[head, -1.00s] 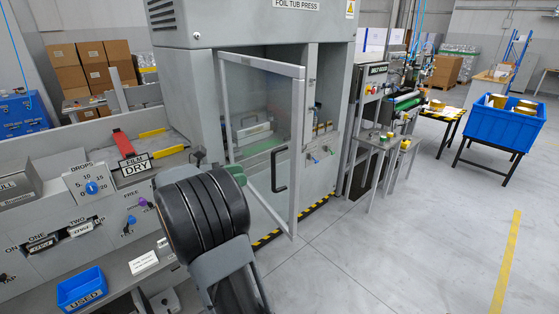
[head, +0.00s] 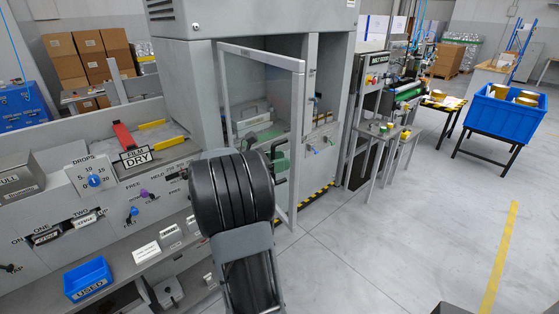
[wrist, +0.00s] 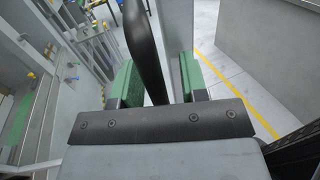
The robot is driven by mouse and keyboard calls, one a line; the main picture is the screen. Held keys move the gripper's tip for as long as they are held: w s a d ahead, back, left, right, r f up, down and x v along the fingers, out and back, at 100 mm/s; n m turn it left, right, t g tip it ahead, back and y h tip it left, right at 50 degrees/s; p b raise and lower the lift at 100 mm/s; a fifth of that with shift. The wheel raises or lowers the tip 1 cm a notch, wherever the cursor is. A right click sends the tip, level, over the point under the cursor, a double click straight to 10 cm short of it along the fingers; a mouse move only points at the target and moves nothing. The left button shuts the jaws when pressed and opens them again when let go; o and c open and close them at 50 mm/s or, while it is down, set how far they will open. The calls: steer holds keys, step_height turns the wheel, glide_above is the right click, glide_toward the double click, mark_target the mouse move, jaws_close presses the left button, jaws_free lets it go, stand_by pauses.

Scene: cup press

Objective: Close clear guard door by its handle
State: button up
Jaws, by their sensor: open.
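The clear guard door (head: 261,54), a grey frame with a clear pane, stands swung open at the front of the foil tub press (head: 250,22). Its black handle (head: 279,147) is near the free right edge, partly hidden by my arm in the head view. In the wrist view the handle (wrist: 146,48) rises between the two green-padded fingers of my gripper (wrist: 157,76). The fingers are apart, one on each side of the handle, with a gap visible on the right. I cannot tell whether the left finger touches it.
A control bench (head: 60,225) with knobs, labels and a blue "USED" bin (head: 88,279) is at left. Small tables (head: 378,133) stand right of the press, and a blue crate (head: 503,115) on legs is farther right. The floor at right is clear.

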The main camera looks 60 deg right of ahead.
jaws_close()
stand_by(0.3)
stand_by(0.3)
